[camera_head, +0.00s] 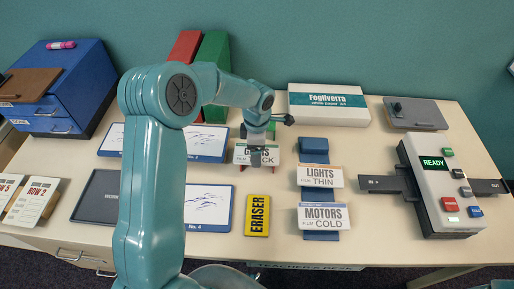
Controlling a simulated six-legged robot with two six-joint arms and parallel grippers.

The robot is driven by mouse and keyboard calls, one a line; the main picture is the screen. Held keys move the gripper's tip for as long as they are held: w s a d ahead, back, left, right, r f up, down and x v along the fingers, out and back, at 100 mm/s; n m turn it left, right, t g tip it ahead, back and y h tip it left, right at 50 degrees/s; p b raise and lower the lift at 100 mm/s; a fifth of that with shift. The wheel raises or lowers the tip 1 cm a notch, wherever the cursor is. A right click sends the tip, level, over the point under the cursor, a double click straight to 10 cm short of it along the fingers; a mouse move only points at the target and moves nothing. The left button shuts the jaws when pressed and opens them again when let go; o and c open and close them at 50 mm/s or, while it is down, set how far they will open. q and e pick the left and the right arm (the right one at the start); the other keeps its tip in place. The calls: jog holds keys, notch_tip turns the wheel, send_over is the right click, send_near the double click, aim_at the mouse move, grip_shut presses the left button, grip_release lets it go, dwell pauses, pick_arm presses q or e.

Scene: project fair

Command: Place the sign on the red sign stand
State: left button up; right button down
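A white sign (241,153) with partly covered lettering is at the middle of the table. Small red parts (242,168) show at its lower edge, possibly the red sign stand, mostly hidden by the sign. My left gripper (257,158) points down in front of the sign and covers its middle. Whether its fingers are closed on the sign cannot be told. My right gripper is not in view.
A yellow eraser (257,216) lies in front of the sign. A white paper box (328,105) is behind, and a device reading READY (440,190) stands right. Blue drawers (80,85), red (185,50) and green (211,50) items, and drawing panels (208,207) are left.

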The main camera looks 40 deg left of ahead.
pick_arm(q)
jog(key=shift+w+f+b, duration=0.1)
jog(key=shift+f+b, duration=0.15)
jog(key=shift+b, duration=0.05)
jog(key=o, duration=1)
jog(key=shift+w, duration=0.1)
jog(key=shift+r+p, duration=0.4)
jog(key=shift+r, duration=0.3)
notch_tip(320, 180, up, 11)
jog(key=shift+r, duration=0.1)
